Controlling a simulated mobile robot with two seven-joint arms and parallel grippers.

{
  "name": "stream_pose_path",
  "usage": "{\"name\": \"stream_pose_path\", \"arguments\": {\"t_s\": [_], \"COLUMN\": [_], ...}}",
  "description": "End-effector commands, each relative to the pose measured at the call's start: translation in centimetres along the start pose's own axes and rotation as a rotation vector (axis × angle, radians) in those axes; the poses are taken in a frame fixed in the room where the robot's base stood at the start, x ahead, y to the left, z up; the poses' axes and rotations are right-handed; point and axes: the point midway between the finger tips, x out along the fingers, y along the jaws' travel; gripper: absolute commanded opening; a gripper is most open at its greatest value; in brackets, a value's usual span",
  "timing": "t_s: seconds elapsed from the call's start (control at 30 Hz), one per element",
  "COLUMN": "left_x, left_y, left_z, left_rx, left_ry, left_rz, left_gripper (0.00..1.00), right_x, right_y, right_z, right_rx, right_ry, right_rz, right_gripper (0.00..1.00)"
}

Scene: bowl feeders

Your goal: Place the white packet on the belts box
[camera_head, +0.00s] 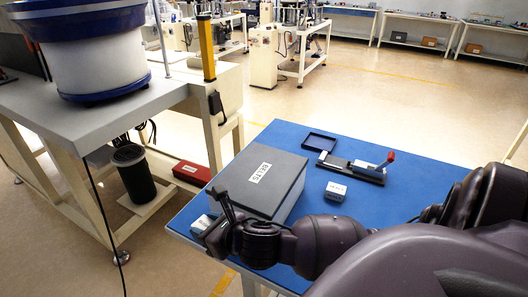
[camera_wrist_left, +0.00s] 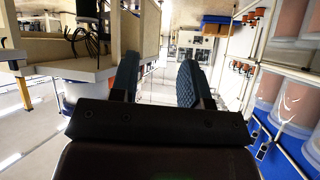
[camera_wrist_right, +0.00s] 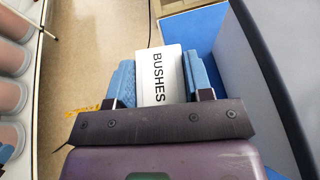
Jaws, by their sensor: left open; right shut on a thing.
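The grey belts box (camera_head: 283,182), labelled BELTS, lies closed on the blue table. My right gripper (camera_head: 208,222) is beside its near left corner, at the table's left edge. It is shut on the white packet (camera_head: 201,225), which is partly hidden by the gripper. In the right wrist view the packet (camera_wrist_right: 160,75), marked BUSHES, sits between both fingers, and the box (camera_wrist_right: 268,75) shows at the right. I cannot tell whether the packet touches the table. My left gripper (camera_wrist_left: 158,82) is open and empty in the left wrist view, away from the table.
A bench with a bowl feeder (camera_head: 95,55) stands left. The box's top is clear.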

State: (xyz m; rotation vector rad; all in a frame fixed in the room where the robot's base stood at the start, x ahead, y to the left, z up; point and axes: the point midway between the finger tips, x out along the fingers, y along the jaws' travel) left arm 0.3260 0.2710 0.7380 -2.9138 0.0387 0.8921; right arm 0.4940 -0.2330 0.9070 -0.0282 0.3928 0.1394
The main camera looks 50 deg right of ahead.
Motion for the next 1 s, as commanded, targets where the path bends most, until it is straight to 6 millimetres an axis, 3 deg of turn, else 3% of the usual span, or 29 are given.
{"name": "stream_pose_path", "arguments": {"t_s": [0.57,0.77,1.0], "left_x": [-1.0,-1.4,-2.0], "left_y": [-0.5,-0.6,-0.8], "left_z": [-0.7,-1.7,-2.6], "left_rx": [0.001,0.001,0.000], "left_ry": [-0.002,0.010,0.019], "left_rz": [-0.007,-0.008,-0.011], "left_gripper": [0.43,0.43,0.43], "right_x": [-0.7,-2.0,-5.1], "right_y": [-7.3,-11.1,-16.1], "right_z": [6.5,10.4,16.8], "right_rx": [-0.113,-0.152,-0.191], "right_ry": [-0.003,-0.003,-0.001], "right_rz": [0.247,0.334,0.431], "right_gripper": [0.18,0.18,0.18]}}
